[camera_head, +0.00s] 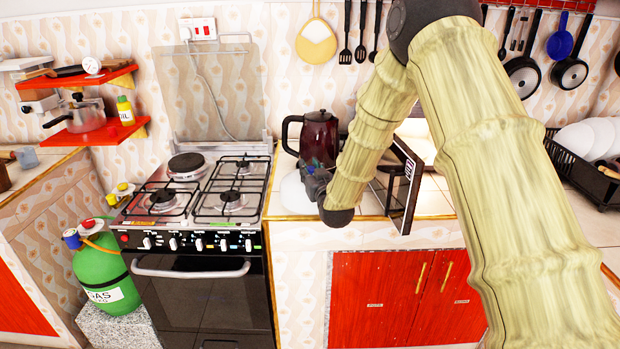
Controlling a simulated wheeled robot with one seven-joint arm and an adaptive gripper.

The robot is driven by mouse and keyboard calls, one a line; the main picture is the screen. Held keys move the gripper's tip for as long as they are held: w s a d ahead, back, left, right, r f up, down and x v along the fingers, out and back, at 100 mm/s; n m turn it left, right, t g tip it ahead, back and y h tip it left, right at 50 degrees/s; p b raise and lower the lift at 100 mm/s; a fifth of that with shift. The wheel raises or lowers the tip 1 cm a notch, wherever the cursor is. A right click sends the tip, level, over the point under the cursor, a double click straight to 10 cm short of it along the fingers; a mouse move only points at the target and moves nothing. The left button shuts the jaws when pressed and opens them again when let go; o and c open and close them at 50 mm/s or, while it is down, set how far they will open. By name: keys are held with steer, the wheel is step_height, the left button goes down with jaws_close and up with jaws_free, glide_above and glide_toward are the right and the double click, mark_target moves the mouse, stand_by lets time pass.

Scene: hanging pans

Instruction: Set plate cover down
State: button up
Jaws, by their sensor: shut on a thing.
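The plate cover (291,196) looks like a pale, whitish dome at the counter's left front corner, beside the stove. My gripper (309,172) is at its right side, small and dark in the picture, and shut on the cover. The fingertips and the point of grip are hard to make out. My forearm and wrist hide part of the counter to the right. I cannot tell whether the cover's lower rim touches the counter.
A dark red kettle (319,137) stands close behind my gripper. A microwave-like box (404,186) is right of my wrist. The gas stove (198,195) borders the counter on the left. A dish rack (585,172) with white plates is far right.

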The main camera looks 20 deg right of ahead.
steer(key=shift+w+f, duration=0.2)
steer(key=shift+w, duration=0.05)
steer(key=shift+f+p, duration=0.55)
steer(key=shift+f, duration=1)
steer(key=shift+f, duration=0.15)
steer(key=o, duration=1.1)
steer(key=shift+c, duration=0.2)
